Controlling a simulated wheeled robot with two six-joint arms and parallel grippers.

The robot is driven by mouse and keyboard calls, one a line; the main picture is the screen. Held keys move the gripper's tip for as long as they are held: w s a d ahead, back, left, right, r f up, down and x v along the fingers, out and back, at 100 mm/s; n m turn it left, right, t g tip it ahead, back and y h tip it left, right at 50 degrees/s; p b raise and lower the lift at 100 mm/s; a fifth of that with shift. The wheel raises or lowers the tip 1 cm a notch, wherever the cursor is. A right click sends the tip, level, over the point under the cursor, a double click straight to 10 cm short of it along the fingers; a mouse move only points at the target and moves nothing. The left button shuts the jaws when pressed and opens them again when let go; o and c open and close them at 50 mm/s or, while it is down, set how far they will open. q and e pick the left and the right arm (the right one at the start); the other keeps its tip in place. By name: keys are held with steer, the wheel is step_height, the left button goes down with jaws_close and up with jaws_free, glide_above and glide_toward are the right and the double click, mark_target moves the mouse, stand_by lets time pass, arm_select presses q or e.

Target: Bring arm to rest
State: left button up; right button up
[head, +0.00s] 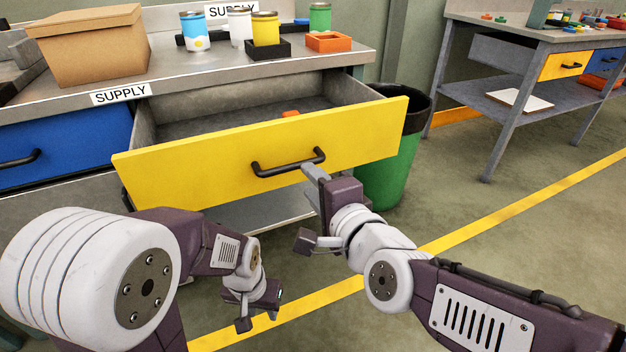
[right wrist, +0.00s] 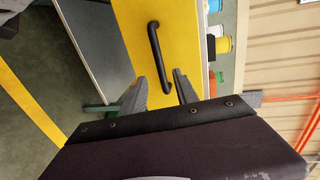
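The yellow drawer (head: 215,165) is pulled out from under the bench. Its black handle (head: 288,163) is on the front face and also shows in the right wrist view (right wrist: 156,50). My right gripper (head: 311,207) is open, with its fingers close to the right end of the handle. In the right wrist view its two fingers (right wrist: 160,93) stand apart, with the handle's end between them in the picture; contact cannot be told. My left gripper (head: 260,315) hangs low in front of the drawer, empty, its fingers seemingly apart.
An orange item (head: 290,114) lies inside the drawer. The bench (head: 185,75) carries a cardboard box (head: 90,48), several cans and an orange bin (head: 328,42). A green trash bin (head: 395,170) stands right of the drawer. A second bench (head: 500,35) is at back right. Floor between is clear.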

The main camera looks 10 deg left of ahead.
steer(key=w+d+f+m+g+h+p, duration=0.1)
steer(key=w+d+f+h+p, duration=0.25)
steer(key=d, duration=0.55)
steer(key=w+d+f+m+g+h+p, duration=0.1)
steer(key=w+d+f+h, duration=0.25)
steer(key=d+f, duration=0.5)
steer(key=s+d+f+n+g+h, duration=0.1)
steer(key=s+d+f+n+g, duration=0.4)
steer(key=s, duration=0.4)
steer(key=s+d+f+n+g+h, duration=0.1)
steer(key=s+d+f+n+g, duration=0.35)
steer(key=s+f+n, duration=0.35)
step_height(320, 180, up, 39)
steer(key=a+p, duration=0.1)
steer(key=p, duration=3.7)
steer(key=shift+s+p, duration=0.3)
steer(key=shift+s, duration=0.1)
